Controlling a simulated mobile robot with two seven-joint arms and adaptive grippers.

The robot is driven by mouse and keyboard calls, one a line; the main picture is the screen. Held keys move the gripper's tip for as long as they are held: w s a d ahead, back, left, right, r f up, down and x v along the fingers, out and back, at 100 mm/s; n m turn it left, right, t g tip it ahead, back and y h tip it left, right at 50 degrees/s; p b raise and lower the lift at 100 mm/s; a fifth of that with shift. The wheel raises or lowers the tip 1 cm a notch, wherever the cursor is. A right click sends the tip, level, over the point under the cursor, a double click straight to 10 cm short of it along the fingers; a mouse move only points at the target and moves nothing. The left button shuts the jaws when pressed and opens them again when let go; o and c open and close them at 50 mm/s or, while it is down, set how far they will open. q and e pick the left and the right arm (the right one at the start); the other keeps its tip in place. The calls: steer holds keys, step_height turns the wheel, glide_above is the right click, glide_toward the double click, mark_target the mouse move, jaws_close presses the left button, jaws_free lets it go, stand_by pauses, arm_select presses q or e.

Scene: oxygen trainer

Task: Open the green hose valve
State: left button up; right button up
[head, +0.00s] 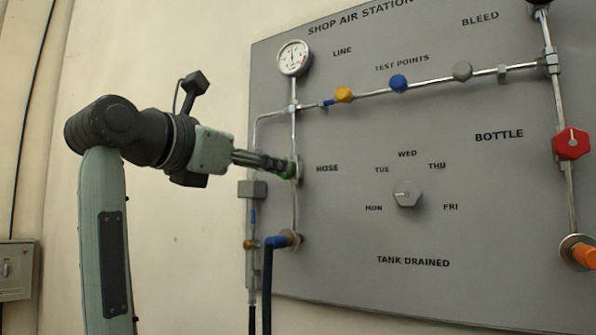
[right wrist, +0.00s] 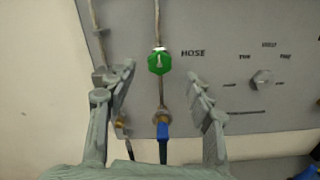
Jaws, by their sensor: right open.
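The green hose valve (right wrist: 159,61) is a green knob with a white pointer mark standing upright, on a thin vertical pipe left of the HOSE label. In the head view, the gripper at the end of the visible arm hides most of it. That gripper matches the right wrist view, so I take it as my right gripper (head: 284,166). In the right wrist view its fingers (right wrist: 162,72) are spread wide, one on each side of the valve's pipe, with nothing between them gripped. My left gripper is not in view.
The grey panel (head: 450,240) carries a gauge (head: 293,58), a grey day dial (head: 407,194) and a red bottle valve (head: 571,143). Yellow (head: 344,94) and blue (head: 398,83) test points line the upper pipe. A blue hose fitting (head: 277,241) sits below the green valve.

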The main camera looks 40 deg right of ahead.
steer(key=x, duration=0.7)
steer(key=shift+d, duration=0.3)
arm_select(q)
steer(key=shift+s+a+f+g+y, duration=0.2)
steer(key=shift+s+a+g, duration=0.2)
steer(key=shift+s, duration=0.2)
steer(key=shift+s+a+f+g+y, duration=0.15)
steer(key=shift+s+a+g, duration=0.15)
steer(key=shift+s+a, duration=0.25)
